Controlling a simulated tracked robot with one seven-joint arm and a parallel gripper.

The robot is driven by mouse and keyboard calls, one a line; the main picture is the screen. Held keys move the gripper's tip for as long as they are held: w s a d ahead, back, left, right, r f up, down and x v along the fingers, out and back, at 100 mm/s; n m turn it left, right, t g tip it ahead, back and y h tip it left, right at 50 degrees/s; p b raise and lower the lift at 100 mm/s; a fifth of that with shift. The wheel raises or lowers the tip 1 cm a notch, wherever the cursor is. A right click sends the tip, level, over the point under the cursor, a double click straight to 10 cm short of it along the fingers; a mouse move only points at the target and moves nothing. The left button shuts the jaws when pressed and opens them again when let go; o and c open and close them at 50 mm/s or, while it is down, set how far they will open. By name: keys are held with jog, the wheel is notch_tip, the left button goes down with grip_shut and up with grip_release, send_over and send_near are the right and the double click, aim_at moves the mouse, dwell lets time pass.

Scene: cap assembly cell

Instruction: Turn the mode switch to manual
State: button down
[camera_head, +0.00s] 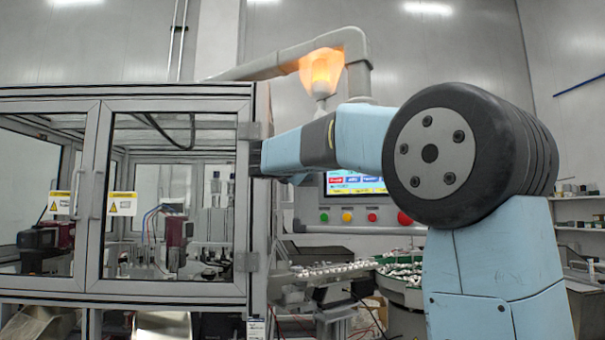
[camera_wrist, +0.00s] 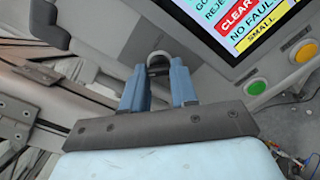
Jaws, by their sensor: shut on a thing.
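In the wrist view my gripper (camera_wrist: 158,72) reaches to the grey side of the control panel (camera_wrist: 215,78). Its two blue fingers stand on either side of a small grey rounded knob (camera_wrist: 158,55), which looks like the mode switch, and are shut on it. The fingers and the view angle hide most of the knob, so I cannot read its position or any mode label. In the head view my blue arm crosses in front of the panel, whose lit screen (camera_head: 352,183) shows below it. The gripper and the switch are hidden there.
In the wrist view a green button (camera_wrist: 256,87) and a yellow button (camera_wrist: 305,53) lie right of my gripper. In the head view a large red button (camera_head: 405,218) sits beside my arm. The glazed metal-framed cell (camera_head: 247,205) stands close on the left. An orange lamp (camera_head: 321,75) glows above.

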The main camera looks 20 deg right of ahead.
jog(key=shift+w+f, duration=0.1)
jog(key=shift+f, duration=0.2)
jog(key=c, duration=1.1)
grip_release()
jog(key=shift+o, duration=1.1)
jog(key=shift+r, duration=0.2)
jog(key=v, duration=1.3)
jog(key=shift+s+a, duration=0.25)
jog(key=shift+a, duration=0.05)
jog(key=shift+f, duration=0.1)
